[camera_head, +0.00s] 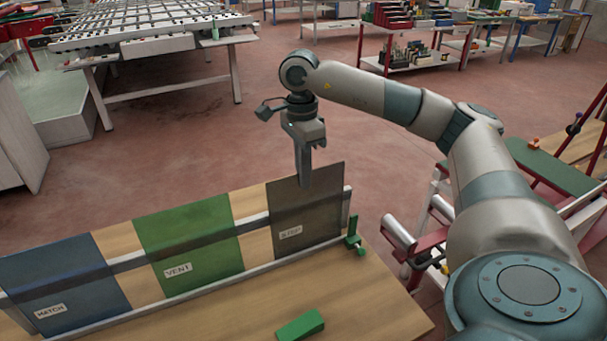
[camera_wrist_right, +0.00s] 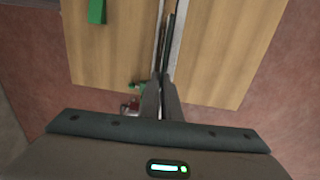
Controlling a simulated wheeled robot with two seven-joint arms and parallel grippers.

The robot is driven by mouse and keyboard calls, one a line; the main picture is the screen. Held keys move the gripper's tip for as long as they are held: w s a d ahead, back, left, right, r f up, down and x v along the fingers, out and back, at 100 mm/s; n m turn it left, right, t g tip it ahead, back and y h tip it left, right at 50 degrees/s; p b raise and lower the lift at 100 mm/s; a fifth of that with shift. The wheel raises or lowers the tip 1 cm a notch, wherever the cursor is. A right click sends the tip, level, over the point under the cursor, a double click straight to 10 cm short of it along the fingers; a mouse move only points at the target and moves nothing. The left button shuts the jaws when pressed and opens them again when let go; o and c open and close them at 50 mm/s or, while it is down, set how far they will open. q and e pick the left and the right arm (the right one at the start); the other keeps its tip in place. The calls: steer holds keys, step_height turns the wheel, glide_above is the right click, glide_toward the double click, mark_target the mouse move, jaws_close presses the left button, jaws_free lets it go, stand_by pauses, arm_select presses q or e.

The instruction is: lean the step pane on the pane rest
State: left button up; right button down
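The dark grey pane (camera_head: 305,215), with a small label that is hard to read but looks like STEP, stands at the right end of the pane rest (camera_head: 200,295), leaning at its rail. My right gripper (camera_head: 304,185) points down at the pane's top edge, its finger overlapping the upper part. In the right wrist view, my right gripper's fingers (camera_wrist_right: 160,85) are close together with the thin pane edge (camera_wrist_right: 168,45) running between them. The gripper looks shut on it. My left gripper is in neither view.
A green pane labelled VENT (camera_head: 188,240) and a blue pane (camera_head: 65,285) lean along the same rest to the left. A green wedge (camera_head: 300,325) lies on the wooden table (camera_head: 365,300). A green clip (camera_head: 354,238) stands at the rest's right end.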

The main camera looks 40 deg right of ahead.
steer(key=shift+f, duration=0.2)
steer(key=c, duration=1.9)
jaws_free()
steer(key=shift+f, duration=0.1)
steer(key=shift+r+b, duration=0.4)
steer(key=shift+r, duration=0.05)
step_height(320, 180, up, 17)
steer(key=w+p, duration=0.1)
steer(key=p, duration=0.1)
steer(key=shift+d+f, duration=0.15)
steer(key=shift+f, duration=0.05)
